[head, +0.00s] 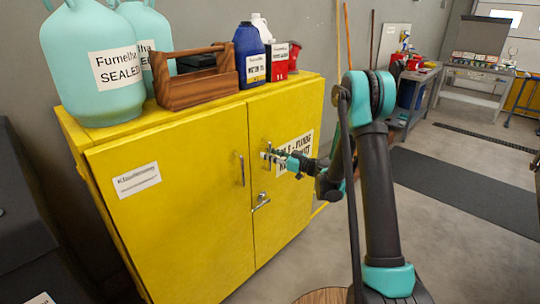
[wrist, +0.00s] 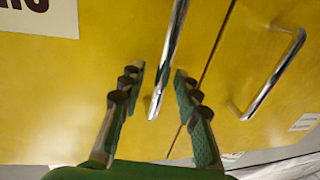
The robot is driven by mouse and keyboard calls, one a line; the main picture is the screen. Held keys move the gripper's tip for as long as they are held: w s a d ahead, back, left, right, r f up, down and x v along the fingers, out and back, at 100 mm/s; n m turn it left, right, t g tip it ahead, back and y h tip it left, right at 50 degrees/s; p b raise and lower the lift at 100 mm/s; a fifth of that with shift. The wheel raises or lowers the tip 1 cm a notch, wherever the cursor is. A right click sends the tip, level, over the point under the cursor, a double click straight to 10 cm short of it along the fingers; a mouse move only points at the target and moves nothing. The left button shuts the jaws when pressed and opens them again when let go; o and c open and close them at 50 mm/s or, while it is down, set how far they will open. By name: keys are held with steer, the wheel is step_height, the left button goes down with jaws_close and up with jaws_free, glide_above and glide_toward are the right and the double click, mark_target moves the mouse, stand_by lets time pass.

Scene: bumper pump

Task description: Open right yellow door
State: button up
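The yellow cabinet's right door (head: 283,222) is shut in the head view, flush with the left door (head: 190,235). Its upright metal handle (head: 268,152) is near the seam, partly hidden by my gripper (head: 272,157). In the wrist view, which looks turned over, this handle (wrist: 169,60) points down between the two dark fingers of my gripper (wrist: 156,90). The fingers are open, one on each side of the handle's end, with gaps visible. The left door's handle (wrist: 270,78) is apart from them, to the right.
A metal latch (head: 261,201) sits below the handles. Large teal jugs (head: 95,65), a wooden tote (head: 195,80), a blue jug (head: 249,58) and a red container (head: 278,64) stand on top. Open floor (head: 430,250) lies to the right; a dark box (head: 35,220) is at left.

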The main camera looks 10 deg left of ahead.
jaws_close()
steer(key=shift+d, duration=0.15)
stand_by(0.4)
